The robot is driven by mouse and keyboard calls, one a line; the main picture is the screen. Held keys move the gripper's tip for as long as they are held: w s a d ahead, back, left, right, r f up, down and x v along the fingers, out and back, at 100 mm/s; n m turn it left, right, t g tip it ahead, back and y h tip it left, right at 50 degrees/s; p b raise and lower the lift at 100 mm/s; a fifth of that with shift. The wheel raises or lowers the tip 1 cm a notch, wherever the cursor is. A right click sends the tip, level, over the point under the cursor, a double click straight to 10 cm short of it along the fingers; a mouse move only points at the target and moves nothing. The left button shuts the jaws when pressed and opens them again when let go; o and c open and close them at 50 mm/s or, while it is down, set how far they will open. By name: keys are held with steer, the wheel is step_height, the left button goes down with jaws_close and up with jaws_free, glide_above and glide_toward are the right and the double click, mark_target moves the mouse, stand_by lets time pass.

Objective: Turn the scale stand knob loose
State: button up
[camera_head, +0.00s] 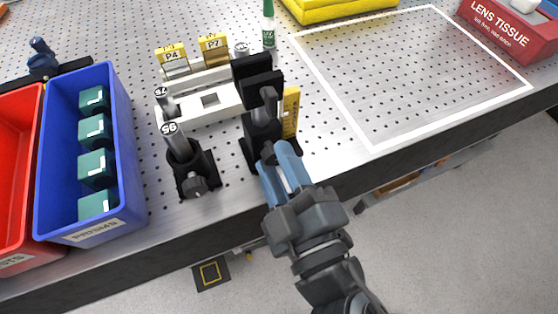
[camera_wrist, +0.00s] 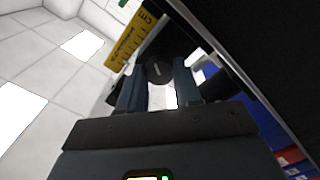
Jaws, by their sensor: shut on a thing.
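The scale stand (camera_head: 257,130) is a black stand on the perforated table, with a yellow scale (camera_head: 291,112) upright at its right side. The scale, marked cm, also shows in the wrist view (camera_wrist: 132,42). My gripper (camera_head: 278,150) reaches the front of the stand from below right, its blue fingers shut on the stand's knob. In the wrist view the dark round knob (camera_wrist: 160,72) sits between the two fingertips (camera_wrist: 157,80). In the head view the fingers hide most of the knob.
A second black post holder (camera_head: 190,172) with its own knob stands close at left. Behind is a white rack (camera_head: 202,112) with yellow tagged parts. A blue bin (camera_head: 130,170) of prisms and a red bin (camera_head: 14,215) are at left. The white-outlined area (camera_head: 410,75) at right is clear.

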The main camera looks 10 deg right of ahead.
steer(key=n+p, duration=0.1)
steer(key=n, duration=0.4)
steer(key=shift+n, duration=0.4)
stand_by(0.3)
steer(key=o, duration=1)
steer(key=shift+o, duration=0.2)
steer(key=b+v, duration=0.4)
steer(key=v, duration=0.4)
steer(key=shift+w, duration=0.1)
